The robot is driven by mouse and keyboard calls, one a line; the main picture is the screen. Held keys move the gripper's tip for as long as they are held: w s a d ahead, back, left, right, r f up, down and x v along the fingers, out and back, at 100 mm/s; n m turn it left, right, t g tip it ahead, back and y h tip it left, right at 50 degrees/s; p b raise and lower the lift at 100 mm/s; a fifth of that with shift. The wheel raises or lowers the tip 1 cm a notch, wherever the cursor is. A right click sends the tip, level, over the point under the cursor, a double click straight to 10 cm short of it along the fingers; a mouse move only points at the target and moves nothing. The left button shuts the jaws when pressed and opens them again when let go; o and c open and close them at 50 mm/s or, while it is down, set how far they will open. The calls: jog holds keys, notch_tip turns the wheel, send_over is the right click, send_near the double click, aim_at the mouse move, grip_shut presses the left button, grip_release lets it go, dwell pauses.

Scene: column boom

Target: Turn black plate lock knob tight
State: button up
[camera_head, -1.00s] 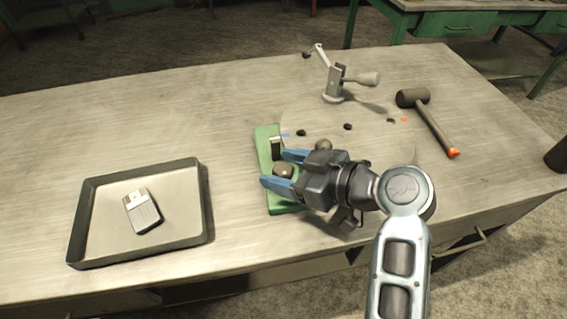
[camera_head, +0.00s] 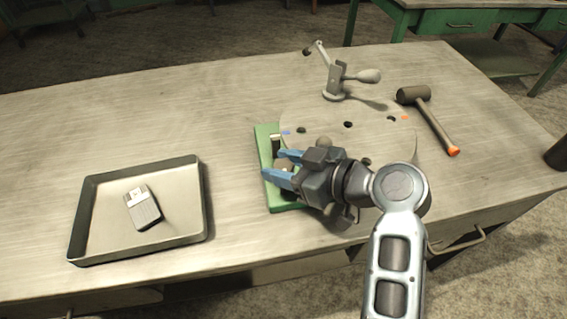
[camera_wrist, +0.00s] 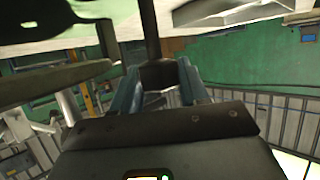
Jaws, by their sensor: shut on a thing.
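The black plate lock knob (camera_head: 284,164) sits on the green base (camera_head: 265,190) at the left edge of the round grey plate (camera_head: 360,136). My gripper (camera_head: 272,163) reaches in from the right, its blue fingers on either side of the knob. In the wrist view the dark knob (camera_wrist: 160,74) sits between the two fingers, with a dark post above it. My gripper is shut on the knob. The fingers hide part of the knob, and the knob's tightness cannot be seen.
A metal tray (camera_head: 184,245) holding a small grey device (camera_head: 143,208) lies at left. A lever clamp (camera_head: 335,82) stands at the plate's back edge. A mallet (camera_head: 432,122) with an orange-ended handle lies at right. Table between tray and green base is clear.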

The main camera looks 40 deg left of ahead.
jog(key=shift+m+t, duration=0.3)
jog(key=shift+t, duration=0.1)
jog(key=m+t+p, duration=0.1)
jog(key=m+t, duration=0.2)
jog(key=t, duration=0.1)
jog(key=shift+s+r+m+h, duration=0.1)
jog(key=shift+m+h, duration=0.2)
jog(key=shift+h, duration=0.1)
jog(key=m+t+h+p, duration=0.1)
jog(key=m+t+h, duration=0.1)
jog(key=m+t, duration=0.2)
jog(key=shift+m+t+p, duration=0.3)
jog(key=shift+t+p, duration=0.1)
jog(key=shift+t, duration=0.1)
jog(key=m+t+h, duration=0.1)
jog(key=m+t+h+b, duration=0.1)
jog(key=h, duration=0.1)
jog(key=shift+f+m+b, duration=0.25)
jog(key=shift+m+b, duration=0.05)
jog(key=shift+m, duration=0.1)
jog(key=m+t+h+b, duration=0.1)
jog(key=m+h+b, duration=0.1)
jog(key=shift+a+t+b, duration=0.1)
jog(key=shift+t+b, duration=0.2)
jog(key=m+t+h+b, duration=0.1)
jog(key=m+h+b, duration=0.2)
jog(key=m+h, duration=0.1)
jog(key=shift+h, duration=0.3)
jog(key=shift+b, duration=0.3)
